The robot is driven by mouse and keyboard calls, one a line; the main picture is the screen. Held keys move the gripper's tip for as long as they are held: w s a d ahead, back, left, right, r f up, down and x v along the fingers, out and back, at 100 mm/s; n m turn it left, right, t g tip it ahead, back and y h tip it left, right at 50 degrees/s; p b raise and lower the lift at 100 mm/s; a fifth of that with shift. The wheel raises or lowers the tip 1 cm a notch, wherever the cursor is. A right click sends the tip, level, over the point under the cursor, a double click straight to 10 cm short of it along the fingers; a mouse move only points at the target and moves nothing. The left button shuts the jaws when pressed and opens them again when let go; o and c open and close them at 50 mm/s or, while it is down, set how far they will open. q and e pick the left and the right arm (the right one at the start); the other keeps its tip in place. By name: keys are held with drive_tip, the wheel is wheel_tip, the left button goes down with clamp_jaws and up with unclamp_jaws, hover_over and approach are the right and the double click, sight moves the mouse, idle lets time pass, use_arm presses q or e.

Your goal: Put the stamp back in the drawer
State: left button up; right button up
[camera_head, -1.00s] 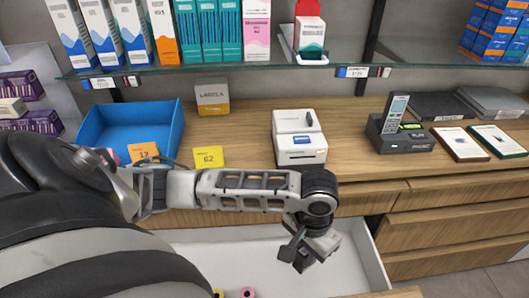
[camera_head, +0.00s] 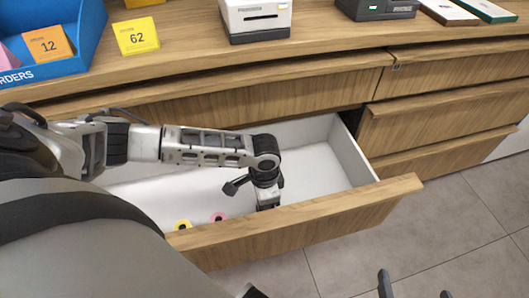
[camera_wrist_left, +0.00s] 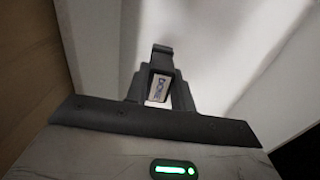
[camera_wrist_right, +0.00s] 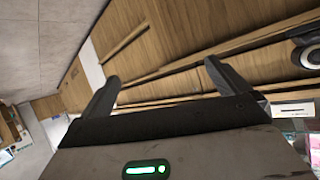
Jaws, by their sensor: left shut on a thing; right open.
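My left gripper (camera_head: 268,200) reaches down into the open drawer (camera_head: 330,211), which has a white inside and a wooden front. In the left wrist view its fingers (camera_wrist_left: 160,75) are shut on the stamp (camera_wrist_left: 158,90), a small dark block with a pale lettered face. The head view does not show the stamp clearly. I cannot tell whether it touches the drawer floor. My right gripper (camera_head: 415,288) is open and empty at the bottom of the head view, outside the drawer; its spread fingers also show in the right wrist view (camera_wrist_right: 162,78).
On the counter stand a blue tray (camera_head: 88,45), a yellow card (camera_head: 137,36) and a white printer (camera_head: 256,18). Drawer floor to the right of the left gripper is clear.

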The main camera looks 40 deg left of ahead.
use_arm(q)
wheel_tip(320, 180, down, 5)
drive_tip(key=shift+b, duration=0.8)
drive_tip(key=shift+f, duration=0.2)
drive_tip(key=shift+r, duration=0.1)
use_arm(e)
drive_tip(key=f, duration=0.3)
drive_tip(key=shift+w+a+f+g, duration=0.25)
drive_tip(key=shift+a+f+g, duration=0.05)
drive_tip(key=shift+a, duration=0.1)
use_arm(q)
drive_tip(key=shift+f, duration=0.2)
drive_tip(key=o, duration=0.8)
use_arm(e)
drive_tip(key=shift+r, duration=0.2)
